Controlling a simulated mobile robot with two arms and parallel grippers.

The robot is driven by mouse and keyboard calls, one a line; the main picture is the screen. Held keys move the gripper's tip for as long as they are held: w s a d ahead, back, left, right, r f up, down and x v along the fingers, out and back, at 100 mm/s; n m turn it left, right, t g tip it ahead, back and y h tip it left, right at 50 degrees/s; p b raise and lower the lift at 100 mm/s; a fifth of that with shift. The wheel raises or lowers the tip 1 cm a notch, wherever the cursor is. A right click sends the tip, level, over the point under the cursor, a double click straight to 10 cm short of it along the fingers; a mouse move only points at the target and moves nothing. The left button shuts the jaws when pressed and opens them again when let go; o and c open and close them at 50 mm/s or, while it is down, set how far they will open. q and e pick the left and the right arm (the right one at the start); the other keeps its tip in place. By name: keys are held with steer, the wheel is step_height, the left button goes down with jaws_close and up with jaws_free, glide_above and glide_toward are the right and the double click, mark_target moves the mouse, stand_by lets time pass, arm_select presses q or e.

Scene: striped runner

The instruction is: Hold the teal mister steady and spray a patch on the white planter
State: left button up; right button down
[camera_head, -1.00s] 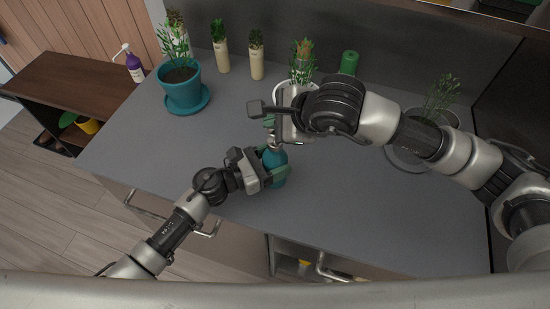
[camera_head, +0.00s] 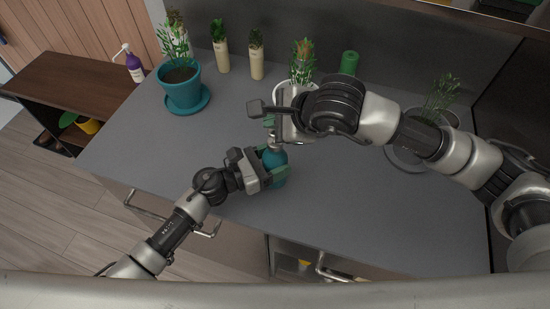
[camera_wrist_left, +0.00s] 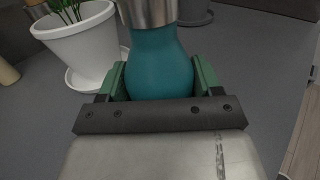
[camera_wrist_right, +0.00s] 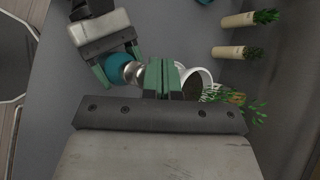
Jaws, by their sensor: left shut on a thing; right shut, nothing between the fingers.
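The teal mister (camera_head: 275,166) stands on the grey counter with a silver neck; its teal body also fills the middle of the left wrist view (camera_wrist_left: 160,65). My left gripper (camera_head: 274,170) is shut around its body, green pads on both sides (camera_wrist_left: 158,82). My right gripper (camera_wrist_right: 161,78) is shut with its pads together, right by the mister's silver top (camera_wrist_right: 133,71); I cannot tell whether they touch. The white planter (camera_wrist_left: 80,48) stands on a white saucer just beyond the mister. In the head view it is mostly hidden behind my right gripper (camera_head: 270,122).
A teal pot (camera_head: 182,92) with a plant is at the back left. Beige vases (camera_head: 222,56) and a green cylinder (camera_head: 348,63) stand along the back wall. A grey pot (camera_head: 443,117) is partly behind my right arm. The counter's left front is clear.

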steer(key=shift+f, duration=0.15)
stand_by(0.4)
steer(key=shift+f, duration=0.3)
steer(key=shift+r, duration=0.45)
steer(key=shift+r, duration=3.05)
stand_by(0.5)
